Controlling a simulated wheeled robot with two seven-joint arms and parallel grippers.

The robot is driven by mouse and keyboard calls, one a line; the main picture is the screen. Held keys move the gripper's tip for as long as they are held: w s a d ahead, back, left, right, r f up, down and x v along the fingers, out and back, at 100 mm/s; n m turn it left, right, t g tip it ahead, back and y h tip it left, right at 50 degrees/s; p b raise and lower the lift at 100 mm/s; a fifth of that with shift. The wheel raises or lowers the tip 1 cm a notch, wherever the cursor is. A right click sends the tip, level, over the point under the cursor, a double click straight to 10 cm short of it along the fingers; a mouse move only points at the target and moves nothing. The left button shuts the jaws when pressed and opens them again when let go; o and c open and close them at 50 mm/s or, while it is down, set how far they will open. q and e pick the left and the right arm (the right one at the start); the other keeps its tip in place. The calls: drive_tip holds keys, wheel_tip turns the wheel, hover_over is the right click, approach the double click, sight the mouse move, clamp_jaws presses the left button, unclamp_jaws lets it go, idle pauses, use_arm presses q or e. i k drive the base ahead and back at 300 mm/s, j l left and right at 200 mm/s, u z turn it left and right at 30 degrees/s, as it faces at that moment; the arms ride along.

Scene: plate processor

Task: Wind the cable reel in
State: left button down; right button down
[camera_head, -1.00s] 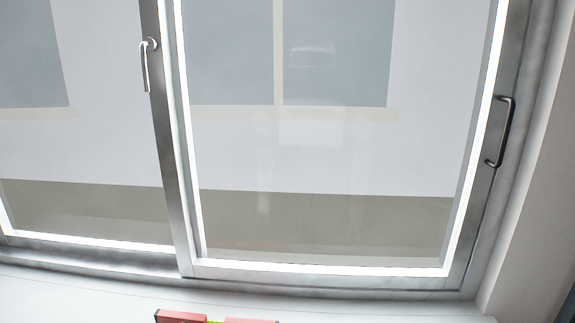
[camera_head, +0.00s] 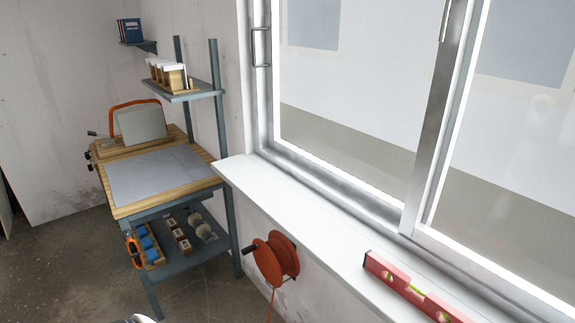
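An orange-red cable reel (camera_head: 272,261) is mounted on the wall below the white window sill. A dark crank handle (camera_head: 250,249) sticks out from its left side. An orange cable (camera_head: 271,303) hangs from the bottom of the reel and runs out of the picture at the lower edge. How much cable is on the reel is hard to tell. Neither of my grippers can be made out.
A workbench (camera_head: 165,205) with a grey mat (camera_head: 155,173) and a lower shelf of small items stands left of the reel. A red spirit level (camera_head: 413,290) lies on the window sill (camera_head: 300,212). Open floor shows at the lower left.

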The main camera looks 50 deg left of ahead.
sight(268, 263)
drive_tip(key=u, duration=1.7)
drive_tip(key=k+j+u, duration=0.15)
drive_tip(key=k+j, duration=0.5)
drive_tip(key=i+j+z, duration=0.3)
drive_tip(key=i+j, duration=1)
drive_tip(key=i, duration=0.1)
